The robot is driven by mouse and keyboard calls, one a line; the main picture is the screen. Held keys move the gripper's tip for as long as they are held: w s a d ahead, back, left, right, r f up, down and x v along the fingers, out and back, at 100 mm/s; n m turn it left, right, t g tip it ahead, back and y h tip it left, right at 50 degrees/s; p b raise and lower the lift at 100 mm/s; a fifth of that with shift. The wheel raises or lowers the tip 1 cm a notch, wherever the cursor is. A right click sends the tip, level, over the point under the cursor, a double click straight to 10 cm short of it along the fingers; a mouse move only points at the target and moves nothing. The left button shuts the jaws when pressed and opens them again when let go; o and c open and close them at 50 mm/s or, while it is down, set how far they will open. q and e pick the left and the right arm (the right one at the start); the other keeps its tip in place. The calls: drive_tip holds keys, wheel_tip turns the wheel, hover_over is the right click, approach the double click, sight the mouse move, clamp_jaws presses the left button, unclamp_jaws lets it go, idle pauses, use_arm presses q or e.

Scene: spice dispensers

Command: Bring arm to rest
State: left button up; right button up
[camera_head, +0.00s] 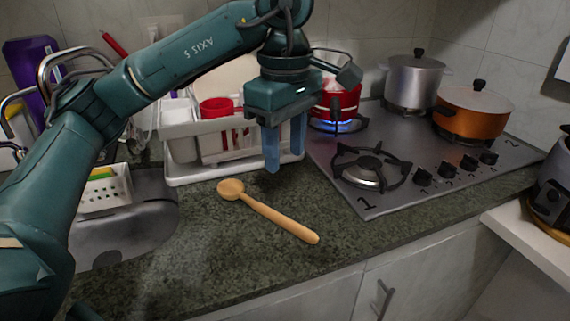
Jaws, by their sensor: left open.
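My left arm comes in from the left and arches over the counter. My left gripper (285,145) points down with its two bluish fingers apart and nothing between them. It hangs above the counter, in front of the white dish rack. A wooden spoon (268,212) lies on the dark counter (215,262) below and in front of the gripper, apart from it. My right gripper is not in view.
A white dish rack (188,178) stands behind the gripper. A stove (400,200) to the right carries a red pot (343,101) over a lit blue flame, a silver pot (412,80) and an orange pot (473,112). A sink (135,222) lies at left.

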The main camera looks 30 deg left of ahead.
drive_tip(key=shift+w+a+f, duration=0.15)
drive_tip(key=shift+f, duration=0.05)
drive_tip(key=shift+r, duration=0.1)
